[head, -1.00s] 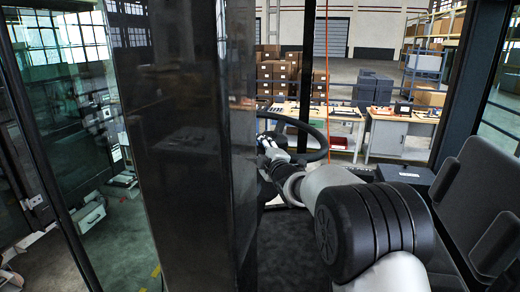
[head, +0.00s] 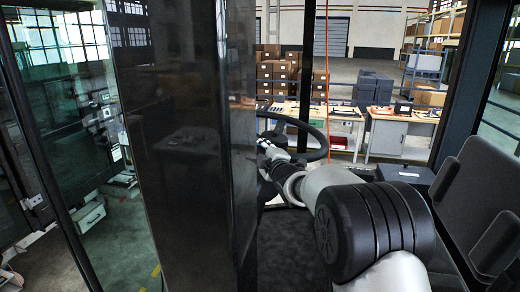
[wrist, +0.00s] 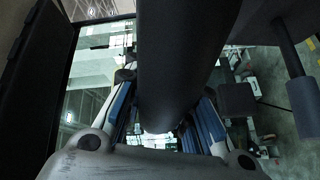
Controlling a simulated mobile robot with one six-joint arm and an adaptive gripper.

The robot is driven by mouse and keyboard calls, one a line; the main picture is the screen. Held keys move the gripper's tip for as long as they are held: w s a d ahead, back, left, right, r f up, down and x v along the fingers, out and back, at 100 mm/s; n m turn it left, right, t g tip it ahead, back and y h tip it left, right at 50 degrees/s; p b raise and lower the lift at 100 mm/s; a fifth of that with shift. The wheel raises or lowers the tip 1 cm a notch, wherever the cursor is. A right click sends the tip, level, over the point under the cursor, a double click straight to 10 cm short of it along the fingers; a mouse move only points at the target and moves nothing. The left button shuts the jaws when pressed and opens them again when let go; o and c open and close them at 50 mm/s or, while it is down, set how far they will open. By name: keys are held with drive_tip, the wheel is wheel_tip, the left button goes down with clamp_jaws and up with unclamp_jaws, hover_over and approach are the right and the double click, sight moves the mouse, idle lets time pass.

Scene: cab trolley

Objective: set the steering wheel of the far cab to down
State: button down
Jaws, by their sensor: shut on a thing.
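The steering wheel (head: 319,138) of the cab is a dark ring in the head view, partly hidden on its left by a dark pillar. My gripper (head: 268,148) is at the wheel's left part, and the pillar and my arm hide some of it. In the wrist view a thick dark bar (wrist: 180,60), which looks like the wheel's rim, runs between the blue-padded fingers of my gripper (wrist: 166,105). The fingers are shut on it, though their tips are partly hidden behind it.
The wide dark pillar (head: 185,150) stands just left of my arm. A dark seat (head: 480,205) is at the right. A black box (head: 404,176) lies beyond my arm. Workbenches (head: 400,135) and stacked cartons (head: 278,75) stand farther back, outside the cab.

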drive_tip(key=shift+d+f+b, duration=0.25)
drive_tip(key=shift+d+b, duration=0.1)
drive_tip(key=shift+d, duration=0.05)
drive_tip(key=s+d+f+m+t+b, duration=0.1)
drive_tip(key=d+f+m+b, duration=0.1)
drive_tip(key=d+b, duration=0.3)
drive_tip(key=s+d+f+m+t+b, duration=0.1)
drive_tip(key=s+d+f+m+b, duration=0.1)
drive_tip(key=d+b, duration=0.4)
drive_tip(key=d+f, duration=0.1)
drive_tip(key=d, duration=0.3)
drive_tip(key=shift+f, duration=0.4)
drive_tip(key=shift+f, duration=0.1)
drive_tip(key=c, duration=1.8)
unclamp_jaws()
drive_tip(key=shift+d, duration=0.1)
drive_tip(key=o, duration=0.3)
drive_tip(key=shift+s+d, duration=0.1)
drive_tip(key=shift+d, duration=0.1)
drive_tip(key=shift+o, duration=1)
drive_tip(key=shift+a+r, duration=0.15)
drive_tip(key=shift+r, duration=0.15)
